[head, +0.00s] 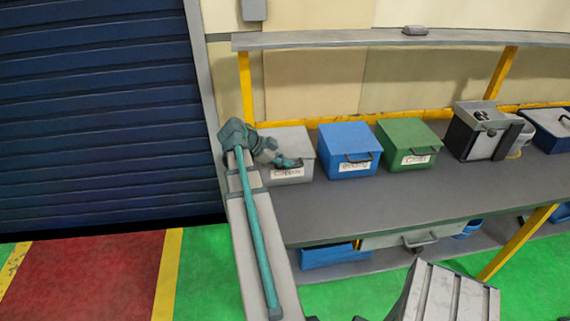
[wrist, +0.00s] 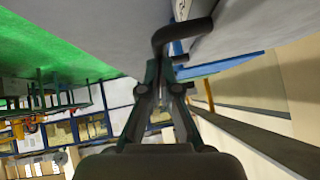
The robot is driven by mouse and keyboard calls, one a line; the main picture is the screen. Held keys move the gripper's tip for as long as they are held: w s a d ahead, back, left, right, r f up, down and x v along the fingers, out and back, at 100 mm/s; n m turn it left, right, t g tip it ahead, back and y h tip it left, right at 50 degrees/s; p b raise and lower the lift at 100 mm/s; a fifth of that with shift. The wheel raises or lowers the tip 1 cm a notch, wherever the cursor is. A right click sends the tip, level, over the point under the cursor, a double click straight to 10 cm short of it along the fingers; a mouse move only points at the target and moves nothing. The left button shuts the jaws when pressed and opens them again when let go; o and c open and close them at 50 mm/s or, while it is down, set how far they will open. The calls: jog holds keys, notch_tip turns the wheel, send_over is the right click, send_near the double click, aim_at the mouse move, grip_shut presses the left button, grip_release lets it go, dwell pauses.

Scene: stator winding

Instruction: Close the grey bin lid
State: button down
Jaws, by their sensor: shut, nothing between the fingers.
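The grey bin (head: 303,148) stands on the bench at the left end of the row, with a white label on its front. Its grey lid (head: 285,136) looks down over the top, though my arm covers part of its left side. My gripper (head: 291,163) is at the bin's front, by the handle and just above the label. In the wrist view my gripper (wrist: 162,72) has its fingers together and empty. A dark bent handle (wrist: 182,34) shows right at the fingertips; I cannot tell if they touch it.
A blue bin (head: 347,138) and a green bin (head: 408,133) with lids down stand to the right. A grey container (head: 485,140) stands further right. A shelf (head: 390,40) runs above the bench (head: 400,190). The bench front is clear.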

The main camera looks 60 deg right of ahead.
jog(key=shift+s+a+f+b, duration=0.1)
jog(key=shift+a+f+b, duration=0.2)
jog(key=shift+f, duration=0.25)
